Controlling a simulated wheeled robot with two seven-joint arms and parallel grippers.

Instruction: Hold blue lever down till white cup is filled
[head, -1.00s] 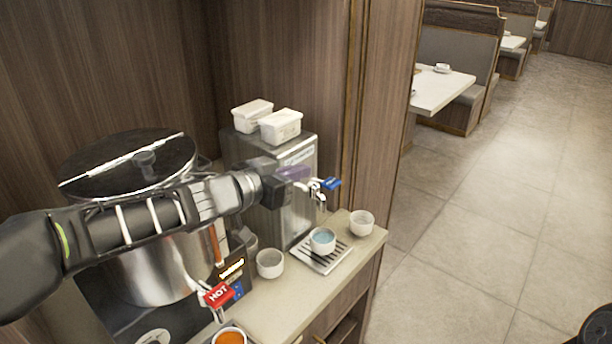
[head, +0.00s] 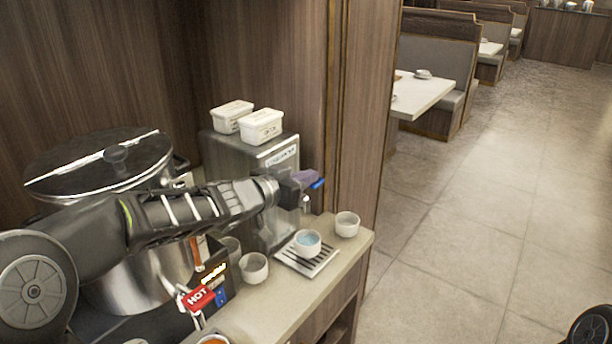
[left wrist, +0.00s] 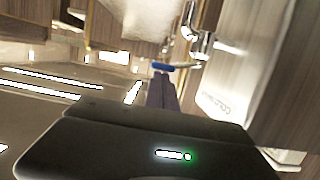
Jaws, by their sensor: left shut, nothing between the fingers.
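The blue lever (head: 318,184) sits on the tap of a steel dispenser (head: 284,158). It also shows in the left wrist view (left wrist: 164,68). My left gripper (head: 308,179) is shut and empty, its purple-grey fingers partly covering the tap and lever. In the left wrist view its fingertips (left wrist: 162,78) lie right by the lever; I cannot tell whether they touch. The white cup (head: 308,250) stands upright on the drip tray (head: 318,264) below the tap, with bluish liquid inside. Its exact level is unclear. My right gripper is not in view.
Other white cups stand right (head: 347,224) and left (head: 254,268) of the tray. A big lidded pot (head: 140,265) and a red HOT lever (head: 199,298) are at left. Two white tubs (head: 261,126) sit on the dispenser. Floor at right is open.

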